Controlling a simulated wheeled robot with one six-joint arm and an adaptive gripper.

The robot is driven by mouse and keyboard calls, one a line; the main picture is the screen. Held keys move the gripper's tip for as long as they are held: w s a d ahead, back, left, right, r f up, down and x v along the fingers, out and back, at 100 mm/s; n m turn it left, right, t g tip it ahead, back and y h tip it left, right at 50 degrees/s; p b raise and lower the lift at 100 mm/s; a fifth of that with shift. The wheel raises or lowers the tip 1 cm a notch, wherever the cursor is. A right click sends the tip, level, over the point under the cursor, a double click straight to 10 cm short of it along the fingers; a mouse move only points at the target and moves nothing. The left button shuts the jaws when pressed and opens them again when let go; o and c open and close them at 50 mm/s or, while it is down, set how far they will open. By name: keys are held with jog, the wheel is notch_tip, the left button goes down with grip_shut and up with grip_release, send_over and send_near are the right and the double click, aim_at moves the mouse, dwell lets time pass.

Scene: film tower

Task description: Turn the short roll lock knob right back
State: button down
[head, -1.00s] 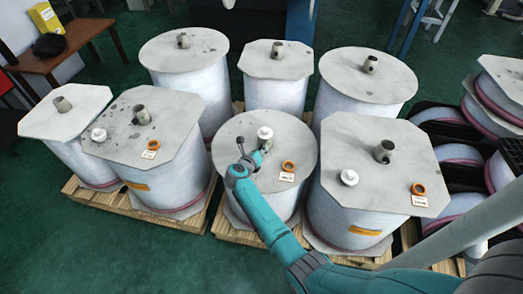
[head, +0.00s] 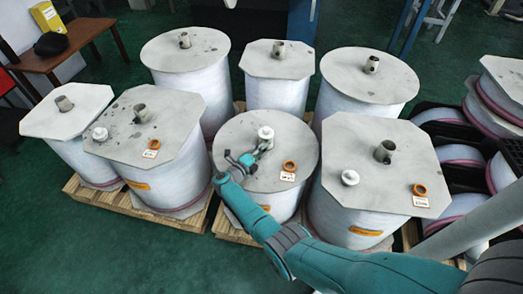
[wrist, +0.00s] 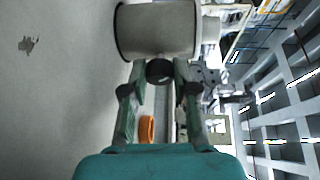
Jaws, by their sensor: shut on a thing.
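The short roll (head: 235,138) with a round grey lid stands in the front middle. A white fitting (head: 265,132) stands upright at its lid's centre. My gripper (head: 263,147) reaches over the lid from the front left, close against the fitting's near side. In the wrist view my gripper (wrist: 159,74) is shut on a small dark round knob (wrist: 159,69), directly in front of the pale cylindrical fitting (wrist: 155,30). The fingertips partly hide the knob. The lid (wrist: 55,90) fills the left side of that view.
An orange ring (head: 290,166) and a white label (head: 287,177) are on the same lid, right of my gripper. Taller rolls stand left (head: 170,115) and right (head: 330,150), more behind. Green floor (head: 120,235) is open at the front left.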

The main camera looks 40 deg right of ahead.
jog(key=shift+f+n+h, duration=0.1)
jog(key=shift+n+h, duration=0.3)
jog(key=shift+n, duration=0.5)
jog(key=c, duration=0.9)
grip_release()
jog(key=v, duration=1.2)
